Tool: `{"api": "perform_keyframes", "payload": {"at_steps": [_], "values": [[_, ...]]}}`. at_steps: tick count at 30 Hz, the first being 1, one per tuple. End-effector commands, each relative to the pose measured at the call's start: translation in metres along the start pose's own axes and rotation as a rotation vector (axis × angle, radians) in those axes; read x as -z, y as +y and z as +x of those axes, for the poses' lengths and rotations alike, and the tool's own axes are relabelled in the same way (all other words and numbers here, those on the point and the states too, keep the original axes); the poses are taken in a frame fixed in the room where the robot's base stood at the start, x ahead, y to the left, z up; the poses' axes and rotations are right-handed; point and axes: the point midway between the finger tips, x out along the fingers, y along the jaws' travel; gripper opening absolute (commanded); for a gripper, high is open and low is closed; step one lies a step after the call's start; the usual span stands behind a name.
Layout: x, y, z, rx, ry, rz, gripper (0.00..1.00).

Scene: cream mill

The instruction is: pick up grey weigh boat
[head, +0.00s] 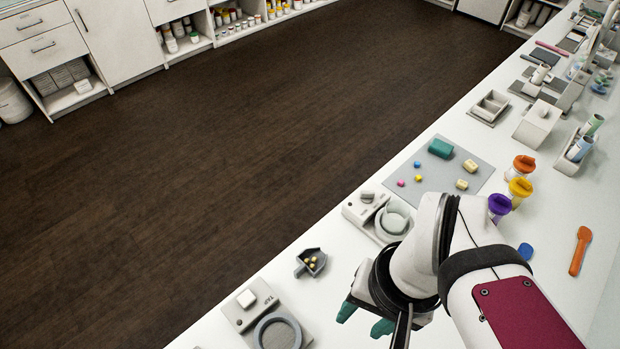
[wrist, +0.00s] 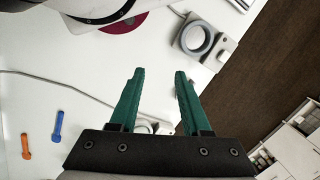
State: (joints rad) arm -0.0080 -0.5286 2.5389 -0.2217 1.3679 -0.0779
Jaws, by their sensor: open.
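A small dark grey weigh boat (head: 302,270) with a pointed spout lies on the white bench near its left edge in the head view. It holds a few small yellow pieces. My gripper (head: 363,318) has teal fingers and is to the right of and nearer than the boat, apart from it. In the wrist view my gripper (wrist: 159,73) is open, with nothing between its fingertips but bare bench.
Two ring-topped devices flank the boat: one in front (head: 241,318), one behind (head: 357,211), the latter bearing a pale dish. Beyond lie a grey mat (head: 455,158) with small blocks and lidded jars (head: 520,188). An orange spoon (head: 579,252) lies right. Bench between gripper and boat is clear.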

Motion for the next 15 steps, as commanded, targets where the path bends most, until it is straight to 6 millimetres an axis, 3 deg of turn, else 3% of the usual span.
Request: {"api": "perform_keyframes", "payload": {"at_steps": [2,5,9,12,15], "values": [[0.018,-0.012,-0.001,-0.023,-0.007,-0.309,0.47],[0.053,-0.041,0.003,-0.065,-0.026,-0.963,0.47],[0.096,-0.092,0.024,-0.112,-0.076,-1.875,0.47],[0.113,-0.123,0.042,-0.131,-0.119,-2.351,0.47],[0.121,-0.140,0.053,-0.140,-0.148,-2.625,0.47]]}}
